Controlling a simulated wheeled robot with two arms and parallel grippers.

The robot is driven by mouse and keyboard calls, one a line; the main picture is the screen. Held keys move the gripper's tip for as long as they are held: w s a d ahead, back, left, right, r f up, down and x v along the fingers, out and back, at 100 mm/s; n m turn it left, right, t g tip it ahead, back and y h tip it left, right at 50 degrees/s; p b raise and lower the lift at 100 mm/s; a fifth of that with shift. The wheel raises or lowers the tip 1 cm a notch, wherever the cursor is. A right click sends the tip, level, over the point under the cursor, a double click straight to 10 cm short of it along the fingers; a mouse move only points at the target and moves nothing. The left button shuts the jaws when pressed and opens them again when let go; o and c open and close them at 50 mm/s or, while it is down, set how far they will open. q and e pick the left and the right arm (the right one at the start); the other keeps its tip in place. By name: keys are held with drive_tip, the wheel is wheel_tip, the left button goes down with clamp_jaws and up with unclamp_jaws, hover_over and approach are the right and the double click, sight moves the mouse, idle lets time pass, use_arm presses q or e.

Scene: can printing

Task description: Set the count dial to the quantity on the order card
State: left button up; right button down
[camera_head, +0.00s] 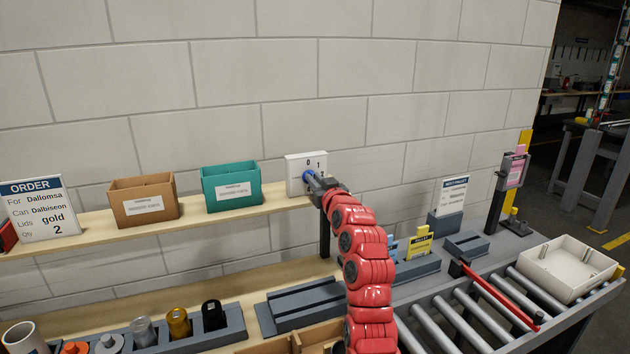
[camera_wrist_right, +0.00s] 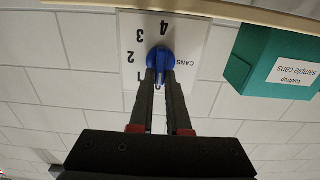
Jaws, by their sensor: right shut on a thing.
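The order card (camera_head: 40,208) stands at the left end of the shelf and reads Dallomsa, Dalbiseon, gold, quantity 2. My right gripper (camera_head: 314,181) is shut on the knob. The right wrist view shows the plate (camera_wrist_right: 195,70) upside down, with CANS and the numbers 1, 2, 3 and 4 around the blue knob (camera_wrist_right: 160,57). My right gripper's fingers (camera_wrist_right: 160,72) cover part of the knob, and I cannot tell which number it points to. My left gripper is out of view.
A brown box (camera_head: 143,203) and a teal box (camera_head: 232,187) stand on the wooden shelf (camera_head: 95,240) left of the dial. Below are a holder with several lids or cans (camera_head: 190,340), a roller conveyor (camera_head: 480,318) and a cream tray (camera_head: 565,268).

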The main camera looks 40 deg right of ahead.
idle(0.3)
drive_tip(key=m+p, duration=0.1)
drive_tip(key=m, duration=0.5)
drive_tip(key=m+p, duration=0.2)
drive_tip(key=m, duration=0.3)
drive_tip(key=d+f+m+p, duration=0.1)
drive_tip(key=m+p, duration=0.1)
drive_tip(key=m, duration=0.4)
drive_tip(key=shift+s+m, duration=0.15)
drive_tip(key=shift+m, duration=0.15)
drive_tip(key=shift+f, duration=0.15)
